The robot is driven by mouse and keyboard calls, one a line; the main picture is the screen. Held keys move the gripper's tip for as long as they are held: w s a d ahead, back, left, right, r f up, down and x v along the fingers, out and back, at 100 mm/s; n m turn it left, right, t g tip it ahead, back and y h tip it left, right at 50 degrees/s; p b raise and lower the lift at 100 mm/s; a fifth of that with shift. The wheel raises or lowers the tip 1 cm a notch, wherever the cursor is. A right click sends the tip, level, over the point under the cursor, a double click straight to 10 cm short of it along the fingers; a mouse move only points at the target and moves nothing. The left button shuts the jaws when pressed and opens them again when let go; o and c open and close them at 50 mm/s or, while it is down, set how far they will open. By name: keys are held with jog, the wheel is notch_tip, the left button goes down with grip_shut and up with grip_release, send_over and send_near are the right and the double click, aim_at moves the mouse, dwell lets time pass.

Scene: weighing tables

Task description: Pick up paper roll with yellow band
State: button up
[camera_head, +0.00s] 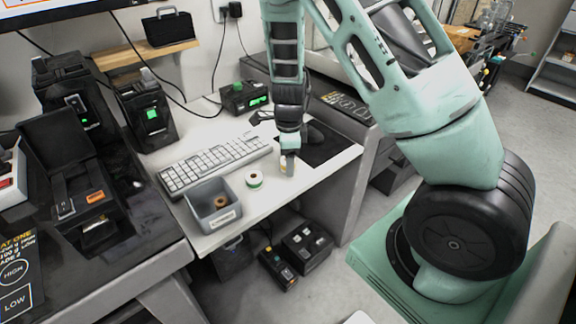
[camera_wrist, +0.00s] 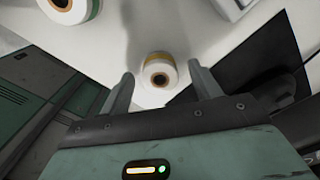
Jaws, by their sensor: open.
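The paper roll with the yellow band (camera_wrist: 157,92) stands upright on the white table, its brown core facing up in the wrist view. In the head view it is mostly hidden by my gripper, with only a small yellowish part showing. My gripper (camera_wrist: 161,92) is open above the roll, which shows between and just beyond the fingertips, with gaps on both sides. In the head view my gripper (camera_head: 288,162) points down near the table's front right edge. A second roll with a green band (camera_head: 254,180) stands to its left. It also shows at the wrist view's upper left (camera_wrist: 70,10).
A grey bin (camera_head: 213,212) holding a brownish roll stands left of the green-banded roll. A keyboard (camera_head: 215,163) lies behind them. A black mat (camera_head: 325,145) lies right of my gripper. The white table's front edge (camera_head: 240,233) is close.

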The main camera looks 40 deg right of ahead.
jog(key=c, duration=1.1)
jog(key=shift+r, duration=0.1)
